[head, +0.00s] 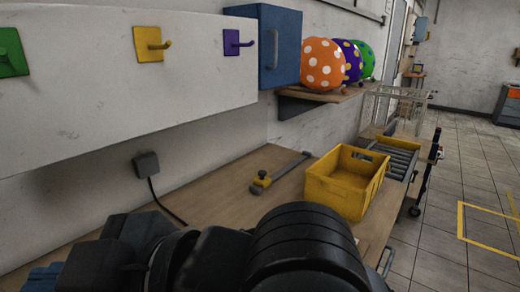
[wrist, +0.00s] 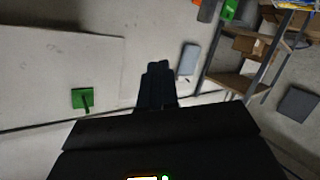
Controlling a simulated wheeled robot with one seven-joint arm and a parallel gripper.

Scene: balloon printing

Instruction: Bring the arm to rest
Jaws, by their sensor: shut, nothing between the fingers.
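My arm shows as black, rounded links along the bottom of the head view, above the near part of the wooden workbench (head: 205,203). The gripper itself is not clearly seen there. In the wrist view my gripper (wrist: 157,88) is dark, with its fingers together and nothing between them. It points out past the white wall panel, with a green hook (wrist: 82,98) to its left. No thing touches the fingers.
Above are a blue cabinet (head: 283,45), yellow hook (head: 148,44), purple hook (head: 232,42) and orange dotted balloon (head: 323,65). Tiled floor (head: 440,245) lies open at right.

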